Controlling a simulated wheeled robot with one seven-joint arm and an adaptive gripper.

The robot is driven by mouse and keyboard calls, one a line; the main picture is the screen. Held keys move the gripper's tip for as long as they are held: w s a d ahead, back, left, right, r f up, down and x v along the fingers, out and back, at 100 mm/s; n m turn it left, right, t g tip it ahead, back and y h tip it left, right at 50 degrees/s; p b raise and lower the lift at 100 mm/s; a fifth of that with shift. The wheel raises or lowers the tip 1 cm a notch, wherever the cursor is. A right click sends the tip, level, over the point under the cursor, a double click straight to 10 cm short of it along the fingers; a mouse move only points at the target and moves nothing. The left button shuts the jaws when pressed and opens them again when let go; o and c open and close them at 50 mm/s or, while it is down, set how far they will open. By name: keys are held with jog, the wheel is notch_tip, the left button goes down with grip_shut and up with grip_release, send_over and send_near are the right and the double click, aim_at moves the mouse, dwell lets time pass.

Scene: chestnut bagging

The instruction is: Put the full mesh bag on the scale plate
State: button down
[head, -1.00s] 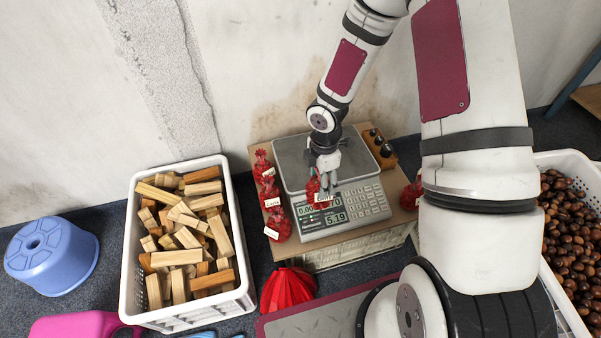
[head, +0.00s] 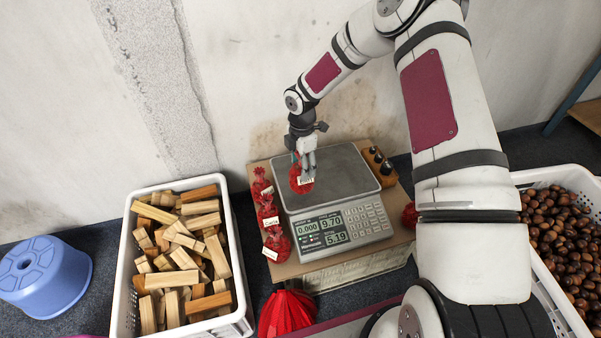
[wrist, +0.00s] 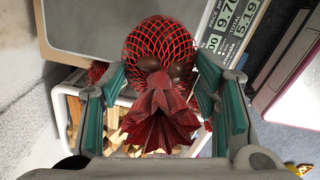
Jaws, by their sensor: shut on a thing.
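A full red mesh bag (head: 300,180) with a white tag hangs from my gripper (head: 305,155) in the head view. In the wrist view the same bag (wrist: 158,45) shows dark chestnuts through its net, and its gathered red neck lies between the green-padded fingers (wrist: 162,95). The scale plate (head: 345,165) is a bare grey metal sheet on top of the scale. In the head view the bag appears over the left part of the plate. I cannot tell whether it touches the plate.
Several tagged red bags (head: 268,215) stand left of the scale, and another red bag (head: 409,215) is at its right. A block with dark weights (head: 378,166) stands behind right. A crate of wood (head: 236,290) is left, a chestnut crate (head: 522,179) right.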

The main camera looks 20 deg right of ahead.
aim_at(300, 171)
jog(key=shift+w, duration=0.3)
jog(key=shift+f+b, duration=0.6)
jog(key=shift+f, duration=1.1)
jog(key=shift+f, duration=0.1)
jog(key=c, duration=0.6)
grip_release()
